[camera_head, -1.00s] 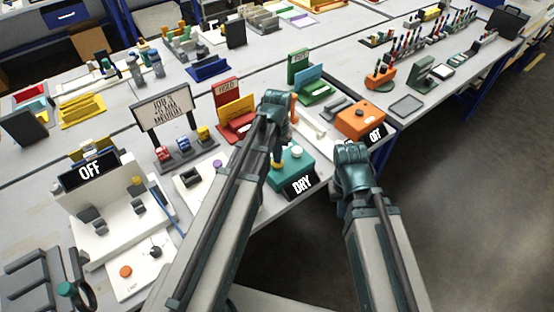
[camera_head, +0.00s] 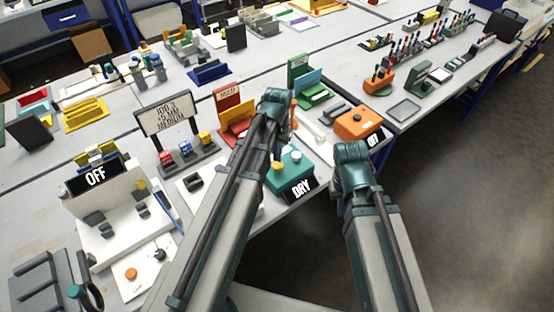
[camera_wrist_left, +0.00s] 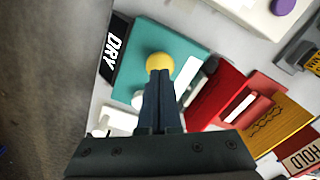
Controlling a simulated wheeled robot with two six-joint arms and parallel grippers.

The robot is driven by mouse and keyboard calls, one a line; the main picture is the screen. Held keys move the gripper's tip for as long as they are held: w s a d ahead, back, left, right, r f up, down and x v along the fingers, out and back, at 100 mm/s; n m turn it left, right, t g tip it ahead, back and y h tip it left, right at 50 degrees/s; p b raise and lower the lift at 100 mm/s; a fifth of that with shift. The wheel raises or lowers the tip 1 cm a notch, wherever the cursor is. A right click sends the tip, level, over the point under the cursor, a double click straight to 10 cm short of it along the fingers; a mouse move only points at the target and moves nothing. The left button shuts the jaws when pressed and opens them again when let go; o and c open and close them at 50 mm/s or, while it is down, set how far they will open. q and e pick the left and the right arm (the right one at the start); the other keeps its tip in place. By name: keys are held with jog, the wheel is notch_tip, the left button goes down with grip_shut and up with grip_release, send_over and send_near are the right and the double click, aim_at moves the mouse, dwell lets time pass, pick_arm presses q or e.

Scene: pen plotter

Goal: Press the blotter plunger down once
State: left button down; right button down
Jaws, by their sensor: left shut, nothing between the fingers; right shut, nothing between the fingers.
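The teal box labelled DRY (camera_head: 291,172), which looks like the blotter, stands near the table's front edge. It has a white knob (camera_head: 295,156) and a yellow knob (camera_head: 277,166). In the left wrist view, my left gripper (camera_wrist_left: 160,76) is shut and empty, its tips at the lower edge of the yellow knob (camera_wrist_left: 159,62). I cannot tell whether they touch. The white knob (camera_wrist_left: 138,98) is beside the fingers, partly hidden. In the head view my left arm hides its own fingers. My right arm shows right of the box, but its gripper is not visible.
An orange box (camera_head: 358,122) stands right of the teal box. A red holder (camera_head: 232,112) and a green holder (camera_head: 312,90) stand behind. A white machine labelled OFF (camera_head: 118,228) is at the left. Open floor lies beyond the front edge.

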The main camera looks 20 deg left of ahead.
pick_arm(q)
jog(key=shift+r+p, duration=1.55)
jog(key=shift+r, duration=0.3)
jog(key=shift+f, duration=0.1)
jog(key=shift+s+d, duration=0.2)
jog(key=shift+s, duration=0.05)
jog(key=s+d+m+y, duration=0.1)
jog(key=s+d+m, duration=0.1)
jog(key=s+d, duration=0.8)
jog(key=s, duration=0.3)
jog(key=shift+s, duration=0.4)
